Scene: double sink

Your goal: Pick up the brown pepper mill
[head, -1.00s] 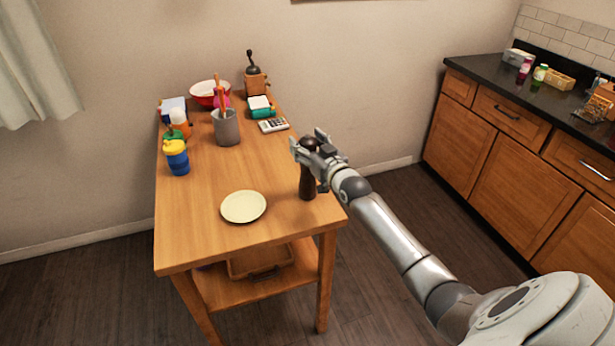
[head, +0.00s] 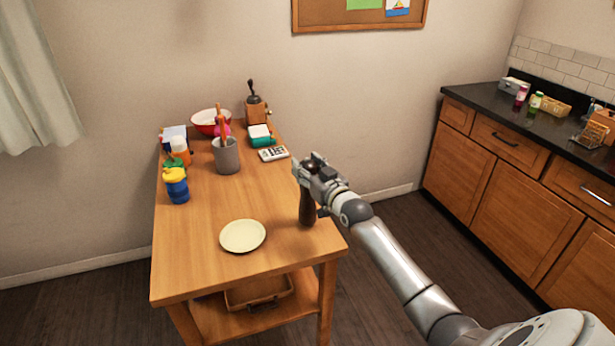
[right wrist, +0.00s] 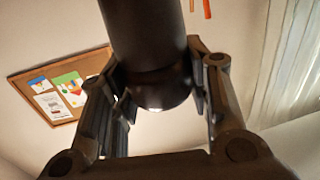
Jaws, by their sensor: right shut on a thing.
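The brown pepper mill (head: 307,208) stands upright near the right edge of the wooden table, dark brown with a rounded top. My right gripper (head: 310,172) is shut on its upper part from the right. The mill's base appears to be on the table; I cannot see a clear gap under it. In the right wrist view the dark mill (right wrist: 145,35) sits between the two fingers, its round end toward the camera. My left gripper is not in view.
A cream plate (head: 242,236) lies left of the mill. A grey utensil holder (head: 226,157), a calculator (head: 273,154), a blue-and-yellow bottle (head: 176,187), a red bowl (head: 204,122) and a coffee grinder (head: 256,110) stand farther back. The table's middle is clear.

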